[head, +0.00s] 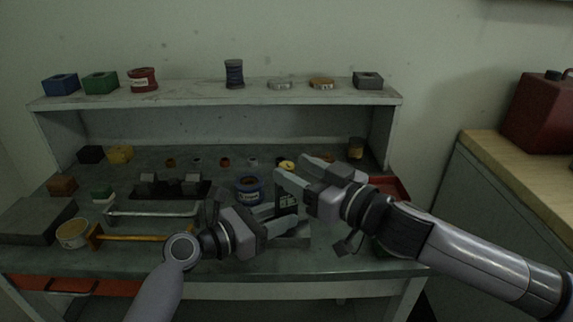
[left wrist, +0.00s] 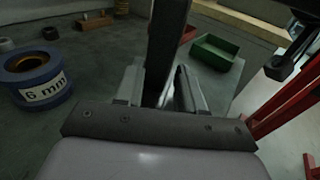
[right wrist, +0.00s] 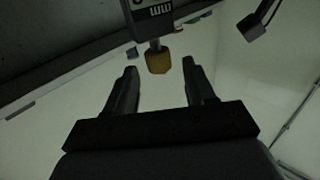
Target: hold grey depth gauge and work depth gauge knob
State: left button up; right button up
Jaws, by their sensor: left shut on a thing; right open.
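The grey depth gauge (head: 287,197) stands upright above the bench, its dark body partly hidden by my grippers in the head view. My left gripper (head: 278,226) is shut on its lower part; in the left wrist view the gauge (left wrist: 168,45) rises between the fingers. The yellow depth gauge knob (head: 286,165) is at the gauge's top. My right gripper (head: 303,170) is open near it. In the right wrist view the knob (right wrist: 158,61) shows between the two open fingertips, on a short stem from the gauge's labelled body (right wrist: 150,14). I cannot tell whether either finger touches it.
A blue "6 mm" spool (head: 248,190) stands just left of the gauge. A red tray (head: 392,187) lies to the right, partly behind my right arm; a green bin (left wrist: 214,52) shows in the left wrist view. A metal handle (head: 153,212) and yellow-handled tool (head: 135,238) lie left.

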aim_at(285, 165)
jog(key=shift+x, duration=1.65)
jog(key=shift+c, duration=0.3)
jog(key=c, duration=0.9)
jog(key=shift+n+g+y, duration=0.3)
jog(key=shift+g, duration=0.1)
jog(key=n+g+y, duration=0.2)
jog(key=n+g, duration=0.1)
jog(key=g, duration=0.1)
jog(key=n+g+y, duration=0.2)
jog(key=n+g, duration=0.1)
jog(key=g, duration=0.1)
jog(key=shift+a+n+g+y, duration=0.15)
jog(key=shift+n+g, duration=0.95)
jog(key=shift+g, duration=0.6)
jog(key=shift+n+g+y, duration=0.15)
jog(key=shift+n+g, duration=0.95)
jog(key=shift+g, duration=0.6)
jog(key=shift+r+n+g, duration=0.1)
jog(key=shift+n+g, duration=0.2)
jog(key=shift+g, duration=0.1)
jog(key=shift+s+n+g, duration=0.15)
jog(key=shift+n+g, duration=0.15)
jog(key=shift+g, duration=0.3)
